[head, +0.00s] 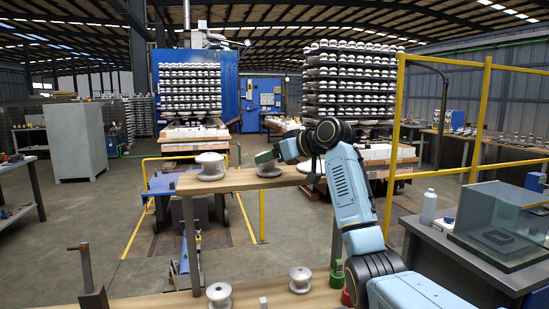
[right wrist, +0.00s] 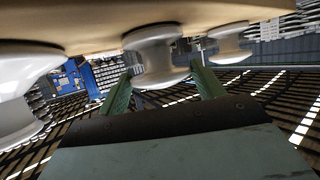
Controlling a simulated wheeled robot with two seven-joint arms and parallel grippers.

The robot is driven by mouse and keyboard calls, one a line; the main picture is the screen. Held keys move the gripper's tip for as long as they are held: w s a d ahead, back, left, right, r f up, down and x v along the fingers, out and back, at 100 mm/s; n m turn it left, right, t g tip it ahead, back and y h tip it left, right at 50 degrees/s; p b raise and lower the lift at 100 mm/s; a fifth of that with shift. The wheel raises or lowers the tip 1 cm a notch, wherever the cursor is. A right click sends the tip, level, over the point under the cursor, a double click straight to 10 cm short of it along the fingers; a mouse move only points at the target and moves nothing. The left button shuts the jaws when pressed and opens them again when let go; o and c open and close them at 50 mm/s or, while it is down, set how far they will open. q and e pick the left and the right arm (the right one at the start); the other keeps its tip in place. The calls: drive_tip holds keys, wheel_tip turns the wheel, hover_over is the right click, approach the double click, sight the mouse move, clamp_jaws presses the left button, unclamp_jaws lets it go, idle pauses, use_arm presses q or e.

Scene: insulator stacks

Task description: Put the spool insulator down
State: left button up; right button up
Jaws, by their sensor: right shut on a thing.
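A grey-white spool insulator (right wrist: 157,60) sits between the two green fingers of my right gripper (right wrist: 163,90) in the right wrist view, which looks upside down. Its flange seems to meet the wooden board, though I cannot tell whether it bears its weight there. In the head view my right gripper (head: 266,158) is over the upper wooden shelf (head: 240,180), shut on this spool, whose lower flange (head: 270,172) shows beneath it. The arm hides part of that area. My left gripper is not in view.
A larger spool (head: 210,166) stands on the upper shelf, left of the gripper. A bottle (head: 428,207) and a clear box (head: 500,225) stand on the right table.

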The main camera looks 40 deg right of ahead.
drive_tip(key=shift+f, duration=0.1)
drive_tip(key=o, duration=1.1)
drive_tip(key=shift+o, duration=1.3)
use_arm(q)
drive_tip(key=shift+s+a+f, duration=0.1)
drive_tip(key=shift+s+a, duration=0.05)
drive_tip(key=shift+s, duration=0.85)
use_arm(e)
drive_tip(key=shift+s+r, duration=0.25)
drive_tip(key=shift+s, duration=0.05)
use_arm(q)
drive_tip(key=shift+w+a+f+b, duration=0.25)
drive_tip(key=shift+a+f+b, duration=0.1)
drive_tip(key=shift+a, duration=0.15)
use_arm(e)
drive_tip(key=a+v, duration=0.1)
drive_tip(key=v, duration=1)
drive_tip(key=shift+s+d, duration=0.15)
drive_tip(key=shift+d, duration=0.35)
